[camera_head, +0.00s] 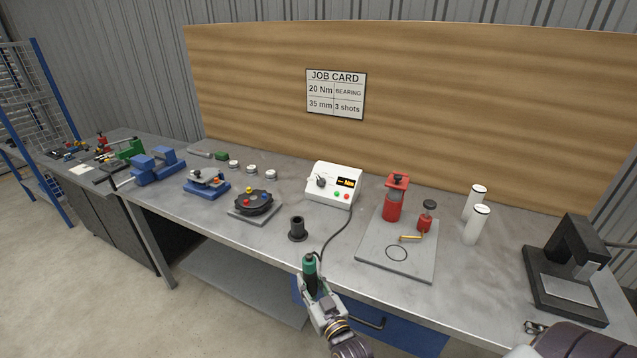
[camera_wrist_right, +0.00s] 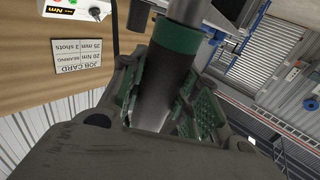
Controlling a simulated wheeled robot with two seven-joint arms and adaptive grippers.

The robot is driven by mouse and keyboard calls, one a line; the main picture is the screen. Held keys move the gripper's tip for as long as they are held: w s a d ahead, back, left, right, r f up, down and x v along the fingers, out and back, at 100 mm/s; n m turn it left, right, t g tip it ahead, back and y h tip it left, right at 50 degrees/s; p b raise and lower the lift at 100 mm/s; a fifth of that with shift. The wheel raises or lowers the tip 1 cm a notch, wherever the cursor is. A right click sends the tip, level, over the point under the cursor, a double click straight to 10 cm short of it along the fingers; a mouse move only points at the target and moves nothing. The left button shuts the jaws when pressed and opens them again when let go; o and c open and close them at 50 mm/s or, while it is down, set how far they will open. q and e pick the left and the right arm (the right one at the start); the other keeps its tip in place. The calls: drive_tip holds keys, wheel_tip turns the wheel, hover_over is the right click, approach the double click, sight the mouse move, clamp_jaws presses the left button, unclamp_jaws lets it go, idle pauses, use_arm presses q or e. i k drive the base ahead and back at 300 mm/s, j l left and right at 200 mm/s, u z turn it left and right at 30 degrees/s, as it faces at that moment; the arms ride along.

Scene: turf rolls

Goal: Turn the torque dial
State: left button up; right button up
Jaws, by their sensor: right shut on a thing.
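The torque dial (camera_head: 321,182) is a dark knob on the left of the front of a white control box (camera_head: 330,196). Beside it is a small dark display (camera_head: 346,183) with orange characters, too small to read. A green and black driver (camera_head: 310,268) with a cable stands upright in my right gripper (camera_head: 316,292), in front of the bench edge and well apart from the dial. In the right wrist view the right gripper's green-padded fingers (camera_wrist_right: 165,105) are closed around the driver's dark body (camera_wrist_right: 160,82). My left gripper is not in view.
A black holder (camera_head: 297,229) stands between the driver and the box. A dark round fixture (camera_head: 252,202) is at left; a grey plate (camera_head: 398,262) with red tools is at right. The cable (camera_head: 337,232) crosses the bench. The job card (camera_head: 336,94) reads 20 Nm, 35 mm.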

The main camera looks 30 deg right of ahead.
sight(320, 182)
drive_tip(key=j+z, duration=0.2)
drive_tip(key=z, duration=0.2)
drive_tip(key=j+z, duration=0.25)
drive_tip(key=z, duration=0.2)
drive_tip(key=j+z, duration=0.5)
drive_tip(key=z, duration=0.3)
